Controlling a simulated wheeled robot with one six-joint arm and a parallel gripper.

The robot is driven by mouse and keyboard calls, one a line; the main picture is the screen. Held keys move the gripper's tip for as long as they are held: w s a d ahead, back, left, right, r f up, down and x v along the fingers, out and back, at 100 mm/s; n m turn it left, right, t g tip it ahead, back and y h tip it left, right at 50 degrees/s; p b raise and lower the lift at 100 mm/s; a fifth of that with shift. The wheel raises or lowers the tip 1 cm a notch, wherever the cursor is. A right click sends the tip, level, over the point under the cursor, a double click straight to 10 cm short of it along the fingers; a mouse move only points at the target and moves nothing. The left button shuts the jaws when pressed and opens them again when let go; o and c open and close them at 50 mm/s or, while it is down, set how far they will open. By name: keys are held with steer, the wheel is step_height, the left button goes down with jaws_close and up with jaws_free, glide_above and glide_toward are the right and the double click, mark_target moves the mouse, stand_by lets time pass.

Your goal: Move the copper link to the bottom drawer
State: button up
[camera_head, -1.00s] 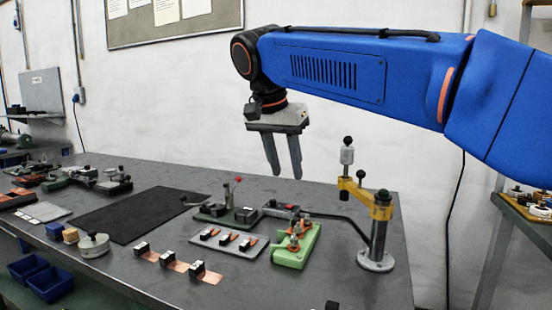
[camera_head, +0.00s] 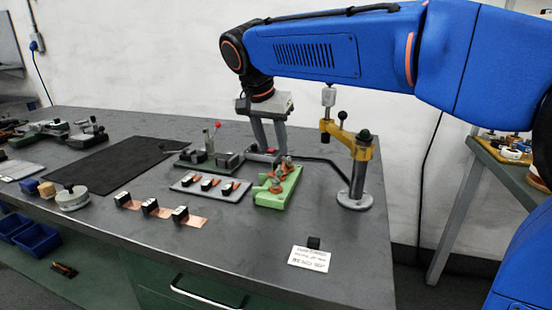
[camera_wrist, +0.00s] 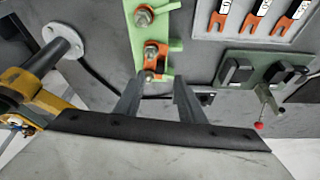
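A green fixture (camera_head: 277,190) stands on the bench with two bolted posts. A copper-coloured link (camera_head: 279,175) lies along its top; in the wrist view the link (camera_wrist: 152,54) shows around the lower post. My gripper (camera_head: 270,150) is over the bench behind the fixture. In the wrist view my gripper (camera_wrist: 158,88) has its two fingers apart with nothing between them, and the fixture's end lies just beyond the tips. A green drawer front (camera_head: 160,282) with a metal handle shows under the bench; I cannot tell whether it is the bottom drawer.
A yellow-armed post (camera_head: 355,165) stands right of the fixture. A grey plate (camera_head: 235,196) with several copper forks and a lever-handled device (camera_head: 205,155) are left of it. A white card (camera_head: 309,259) lies near the front edge.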

mark_target(277, 162)
steer(key=shift+x, duration=2.75)
jaws_close()
steer(key=shift+r, duration=0.1)
steer(key=shift+w+a, duration=0.35)
steer(key=shift+a, duration=0.25)
steer(key=shift+w+a, duration=0.35)
steer(key=shift+a, duration=0.25)
steer(key=shift+r, duration=0.1)
step_height(277, 162, up, 7)
stand_by(0.4)
